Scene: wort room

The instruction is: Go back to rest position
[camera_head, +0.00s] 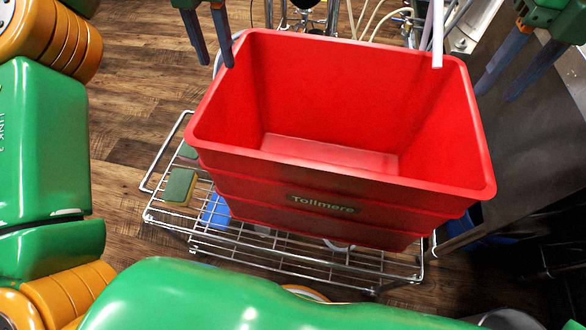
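My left gripper (216,66) hangs at the top left, just beyond the far left corner of the red crate in the picture. Its two grey fingers are apart with nothing between them. My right gripper (496,95) is at the top right, beside the crate's right rim. Its fingers are also apart and empty. The red crate (325,203), labelled "Tollmere", sits upright over a wire rack and looks empty inside. Neither gripper appears to hold it. Most of both forearms is out of view.
The wire rack (285,262) carries a green and yellow sponge (179,187) and a blue item (215,211), partly under the crate. Hoses and metal fittings (315,18) stand behind the crate. A grey panel is at right. Wooden floor (135,110) is clear at left.

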